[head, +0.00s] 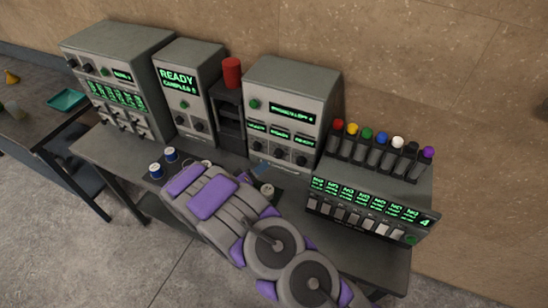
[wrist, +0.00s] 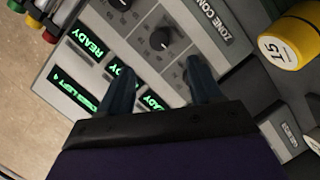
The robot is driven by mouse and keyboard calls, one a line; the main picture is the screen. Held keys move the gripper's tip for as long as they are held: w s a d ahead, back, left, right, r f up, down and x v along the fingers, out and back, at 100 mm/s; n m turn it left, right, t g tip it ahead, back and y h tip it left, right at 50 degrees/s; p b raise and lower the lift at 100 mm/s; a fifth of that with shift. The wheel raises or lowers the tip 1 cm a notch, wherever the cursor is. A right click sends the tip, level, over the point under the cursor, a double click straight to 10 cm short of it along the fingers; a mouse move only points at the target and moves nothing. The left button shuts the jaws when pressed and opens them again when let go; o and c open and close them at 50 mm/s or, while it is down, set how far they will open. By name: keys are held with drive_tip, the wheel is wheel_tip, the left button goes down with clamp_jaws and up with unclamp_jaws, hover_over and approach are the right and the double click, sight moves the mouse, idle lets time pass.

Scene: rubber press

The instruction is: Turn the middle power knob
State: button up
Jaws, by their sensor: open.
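The zone control unit (head: 292,110) is a grey box at the centre of the head view, with green displays above a row of dark knobs. The middle power knob (head: 283,152) is small there. In the wrist view the panel appears turned, and the middle knob (wrist: 160,39) is black and round with a dial scale around it. Another knob (wrist: 121,4) is at the top edge; the third seems hidden behind my right finger. My gripper (wrist: 160,66) is open and empty, its fingers apart below the middle knob in the picture. I cannot tell their distance from the panel.
A rack with coloured knobs (head: 372,200) stands to the right on the bench. A red cylinder (head: 232,72) and other instrument boxes (head: 190,90) stand to the left.

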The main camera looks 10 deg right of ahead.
sight(277, 156)
drive_tip(key=x, duration=1)
drive_tip(key=shift+w+d, duration=0.2)
drive_tip(key=shift+w, duration=0.1)
drive_tip(key=shift+c, duration=0.2)
drive_tip(key=c, duration=1)
drive_tip(key=shift+f, duration=0.1)
